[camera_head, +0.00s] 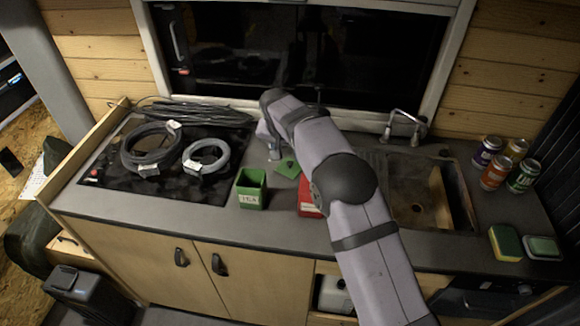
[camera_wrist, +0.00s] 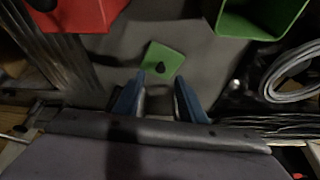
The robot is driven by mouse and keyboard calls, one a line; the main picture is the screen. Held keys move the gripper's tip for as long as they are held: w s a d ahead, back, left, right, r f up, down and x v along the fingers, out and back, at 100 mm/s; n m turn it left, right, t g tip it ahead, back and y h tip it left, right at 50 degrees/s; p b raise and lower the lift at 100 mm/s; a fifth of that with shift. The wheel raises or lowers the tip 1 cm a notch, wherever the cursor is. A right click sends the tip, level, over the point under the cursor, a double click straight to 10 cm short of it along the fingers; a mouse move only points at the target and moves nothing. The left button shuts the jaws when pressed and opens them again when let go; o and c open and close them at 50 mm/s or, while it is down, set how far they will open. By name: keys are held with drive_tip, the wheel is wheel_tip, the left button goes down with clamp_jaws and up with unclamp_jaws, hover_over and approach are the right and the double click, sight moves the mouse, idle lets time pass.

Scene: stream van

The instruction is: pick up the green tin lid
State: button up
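The green tin lid (camera_head: 288,168) lies flat on the grey counter, behind and to the right of the open green tin (camera_head: 251,189) with a white label. In the wrist view the green square lid (camera_wrist: 163,57) has a dark knob and lies just beyond my fingertips, roughly centred between them. My gripper (camera_wrist: 160,82) is open, with two blue fingers apart and nothing between them. In the head view my gripper (camera_head: 272,146) is partly hidden by my arm, near the lid's far left side. Whether it touches the lid cannot be told.
A red tin (camera_head: 308,204) stands right of the lid, partly behind my arm. The hob (camera_head: 150,187) with coiled hoses is on the left. The sink (camera_head: 410,218) and tap (camera_head: 402,124) are on the right, with several cans (camera_head: 495,174) and sponges (camera_head: 505,243) beyond.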

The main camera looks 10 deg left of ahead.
sight(290, 163)
drive_tip(key=shift+p+x, duration=1.65)
drive_tip(key=shift+x, duration=1)
drive_tip(key=shift+s, duration=0.1)
clamp_jaws()
